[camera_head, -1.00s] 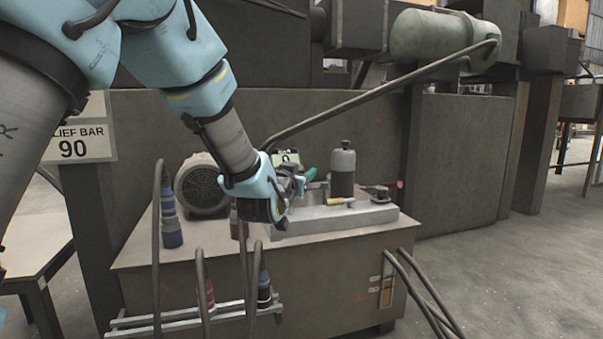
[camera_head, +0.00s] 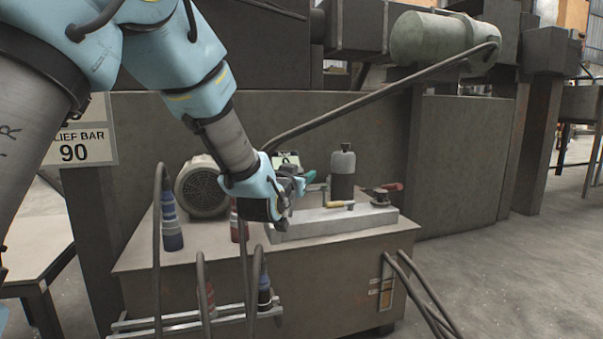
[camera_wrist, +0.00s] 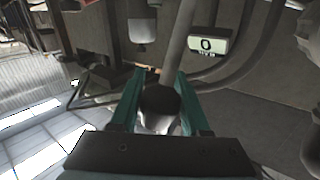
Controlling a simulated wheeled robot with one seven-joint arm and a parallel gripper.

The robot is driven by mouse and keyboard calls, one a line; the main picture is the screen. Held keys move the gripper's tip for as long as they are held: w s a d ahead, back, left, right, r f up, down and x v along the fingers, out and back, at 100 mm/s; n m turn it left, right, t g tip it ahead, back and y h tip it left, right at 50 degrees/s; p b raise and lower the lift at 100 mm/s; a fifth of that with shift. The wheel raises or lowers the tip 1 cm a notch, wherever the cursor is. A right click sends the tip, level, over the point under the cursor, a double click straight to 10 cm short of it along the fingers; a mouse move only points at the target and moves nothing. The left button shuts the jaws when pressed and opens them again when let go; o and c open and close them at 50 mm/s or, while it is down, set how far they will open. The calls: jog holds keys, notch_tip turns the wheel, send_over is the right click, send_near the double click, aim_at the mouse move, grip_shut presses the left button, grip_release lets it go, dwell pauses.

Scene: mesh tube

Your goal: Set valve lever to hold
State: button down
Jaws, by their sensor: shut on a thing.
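My gripper (camera_head: 301,183) is above the steel block (camera_head: 335,226) on the power unit's top, left of the dark bottle-shaped cylinder (camera_head: 343,172). In the wrist view, its two teal fingers (camera_wrist: 160,103) are shut on a dark rounded knob (camera_wrist: 160,98), which I take for the end of the valve lever. A grey rod (camera_wrist: 178,45) runs upward in the picture behind the knob; I cannot tell whether it joins it. The lever's base and any hold mark are hidden. A small display (camera_wrist: 208,42) reads 0 and also shows behind my gripper in the head view.
A round finned motor (camera_head: 202,187) stands at left. Hoses (camera_head: 157,250) rise at the front left. A sign (camera_head: 80,145) reads 90.

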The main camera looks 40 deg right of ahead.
jog(key=w+d+n+g+y+p, duration=0.2)
jog(key=w+p, duration=0.3)
jog(key=p, duration=0.4)
jog(key=shift+w+d+r+p, duration=0.2)
jog(key=shift+w+d+p, duration=0.1)
jog(key=shift+w, duration=0.05)
jog(key=shift+f+y, duration=0.1)
jog(key=shift+y, duration=0.2)
jog(key=c, duration=0.7)
grip_release()
jog(key=shift+w, duration=0.1)
jog(key=o, duration=0.3)
